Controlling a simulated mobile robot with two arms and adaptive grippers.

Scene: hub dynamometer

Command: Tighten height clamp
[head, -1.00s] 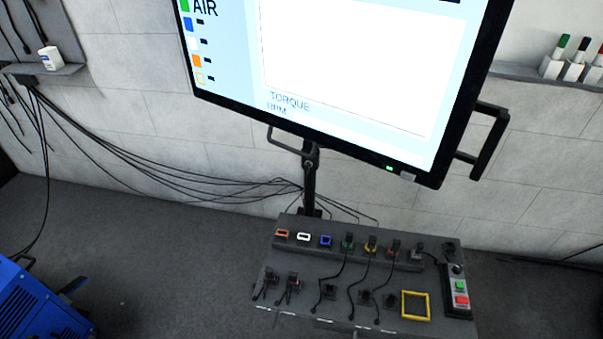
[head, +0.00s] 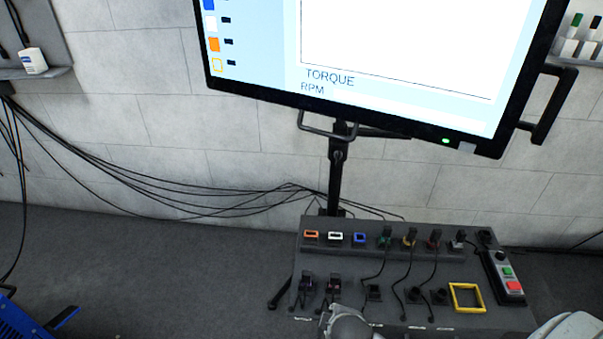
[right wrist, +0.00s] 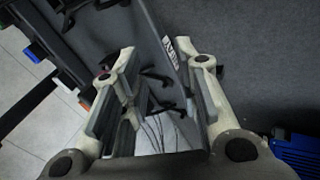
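No part is labelled as the height clamp. A black lever (head: 280,292) sticks out at the left side of the grey control console (head: 400,318) in the head view; I cannot tell whether it is the clamp. My right gripper (right wrist: 164,62) is open, its two pale fingers spread wide in the right wrist view. A grey panel edge and dark lever-like parts (right wrist: 158,76) show between and beyond the fingers; I see no grip on them. A grey rounded part of my arm shows at the console's front edge in the head view. My left gripper is not seen.
A large monitor (head: 400,60) stands on a black post (head: 335,180) behind the console. The console carries coloured sockets, plugs with cables, a yellow frame (head: 466,284) and a button box (head: 508,278). Cables hang along the wall. A blue machine (head: 25,318) is at lower left.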

